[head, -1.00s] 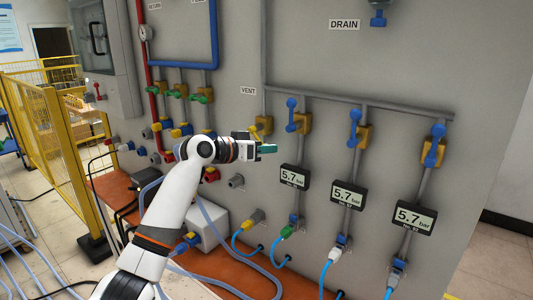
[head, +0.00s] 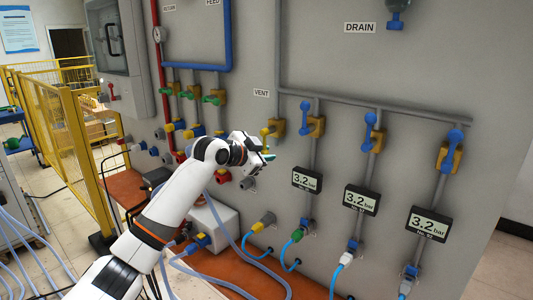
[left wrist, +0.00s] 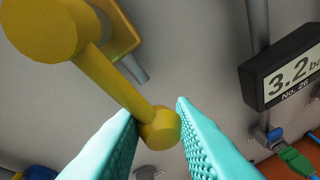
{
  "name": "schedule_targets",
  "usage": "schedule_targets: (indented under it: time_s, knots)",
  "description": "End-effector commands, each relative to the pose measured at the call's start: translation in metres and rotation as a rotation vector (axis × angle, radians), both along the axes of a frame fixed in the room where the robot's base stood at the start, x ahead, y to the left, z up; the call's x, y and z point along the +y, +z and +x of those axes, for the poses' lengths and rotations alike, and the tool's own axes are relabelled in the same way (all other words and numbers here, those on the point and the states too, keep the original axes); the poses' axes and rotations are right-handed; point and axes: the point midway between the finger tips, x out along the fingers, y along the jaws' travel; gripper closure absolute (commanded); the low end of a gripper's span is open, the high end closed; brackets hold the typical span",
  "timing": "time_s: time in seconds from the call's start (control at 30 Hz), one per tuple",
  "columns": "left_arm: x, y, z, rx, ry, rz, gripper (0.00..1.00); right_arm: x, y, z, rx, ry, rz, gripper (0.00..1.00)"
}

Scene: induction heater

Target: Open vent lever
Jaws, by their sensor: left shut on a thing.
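The yellow vent lever (head: 266,132) is on its pipe below the VENT label (head: 261,92) on the grey panel. In the left wrist view the lever (left wrist: 115,85) runs diagonally, from a large round yellow hub at upper left down to a small round end. My left gripper (head: 269,157) is just below the valve in the head view. Its teal fingers (left wrist: 160,130) are shut on the lever's round end, one on each side. The grip contact is partly hidden in the head view. My right gripper is not in view.
Three gauges read 3.2 bar, one of them close to the right of my gripper (head: 307,180). Blue levers (head: 370,130) sit above them. Green-handled valves (head: 190,92) are at upper left. Hoses and an orange ledge (head: 300,283) lie below. A yellow fence (head: 80,150) stands at left.

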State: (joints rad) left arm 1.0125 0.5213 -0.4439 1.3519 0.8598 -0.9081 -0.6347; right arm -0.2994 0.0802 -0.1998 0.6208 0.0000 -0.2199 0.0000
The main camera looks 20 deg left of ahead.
Motion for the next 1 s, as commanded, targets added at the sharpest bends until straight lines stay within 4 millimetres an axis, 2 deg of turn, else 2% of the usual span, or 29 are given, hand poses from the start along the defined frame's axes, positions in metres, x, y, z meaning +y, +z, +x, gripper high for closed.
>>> schedule_targets:
  time_s: [0.63, 0.67, 0.77, 1.0]
  knots:
    - [0.003, 0.0037, 0.0011, -0.028, 0.001, 0.051, 1.0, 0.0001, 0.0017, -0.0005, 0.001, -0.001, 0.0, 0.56]
    - [0.0031, 0.0038, 0.0011, -0.028, 0.001, 0.051, 0.75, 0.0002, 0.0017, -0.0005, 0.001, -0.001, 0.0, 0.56]
    - [0.003, 0.0032, 0.0011, -0.026, 0.001, 0.05, 0.59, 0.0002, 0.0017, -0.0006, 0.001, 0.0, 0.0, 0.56]
    - [0.0025, 0.0013, 0.001, -0.022, 0.0, 0.049, 0.57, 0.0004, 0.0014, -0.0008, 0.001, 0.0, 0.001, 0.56]
